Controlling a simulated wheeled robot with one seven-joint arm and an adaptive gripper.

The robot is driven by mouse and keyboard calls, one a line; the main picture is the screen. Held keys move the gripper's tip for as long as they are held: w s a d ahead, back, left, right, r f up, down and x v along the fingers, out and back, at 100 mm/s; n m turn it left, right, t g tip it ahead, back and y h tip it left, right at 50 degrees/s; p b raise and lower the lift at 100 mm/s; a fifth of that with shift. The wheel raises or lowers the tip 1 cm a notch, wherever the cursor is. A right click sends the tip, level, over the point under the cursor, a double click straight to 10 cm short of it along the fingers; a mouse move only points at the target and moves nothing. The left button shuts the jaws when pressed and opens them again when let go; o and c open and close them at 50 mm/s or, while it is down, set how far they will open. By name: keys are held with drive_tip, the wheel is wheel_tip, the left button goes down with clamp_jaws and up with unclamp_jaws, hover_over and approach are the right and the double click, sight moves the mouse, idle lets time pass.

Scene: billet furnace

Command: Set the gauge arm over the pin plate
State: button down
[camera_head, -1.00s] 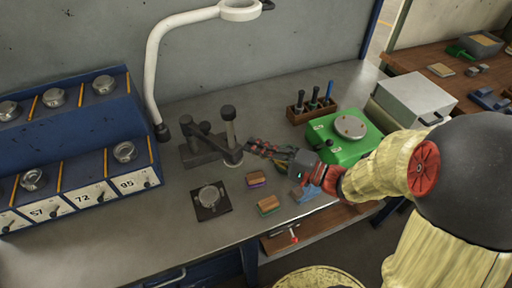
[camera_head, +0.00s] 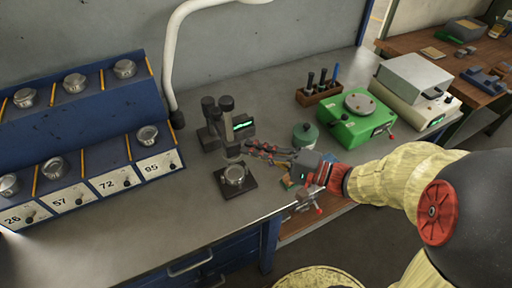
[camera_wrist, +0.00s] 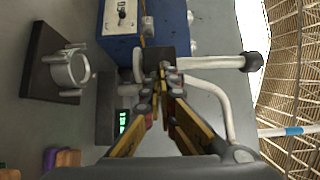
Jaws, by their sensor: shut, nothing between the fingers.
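The dark gauge (camera_head: 215,137) stands on the bench with two black knobs on top and a lit green display (camera_head: 243,125) facing right. The display also shows in the wrist view (camera_wrist: 123,121). A grey cylindrical part of the gauge arm (camera_head: 232,150) hangs near the far edge of the pin plate. The pin plate (camera_head: 247,188) is a dark square bearing a metal ring (camera_head: 234,175); it also shows in the wrist view (camera_wrist: 40,84). My gripper (camera_head: 250,148) is shut and empty, its tips beside the gauge arm. I cannot tell whether they touch.
A blue rack (camera_head: 95,130) with numbered bays stands left. A white lamp arm (camera_head: 168,65) rises behind the gauge. Small blocks (camera_head: 288,182) lie partly hidden below my gripper.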

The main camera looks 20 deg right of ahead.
drive_tip(key=shift+s+a, duration=0.4)
drive_tip(key=shift+a, duration=0.1)
drive_tip(key=shift+s+a, duration=0.1)
idle(0.3)
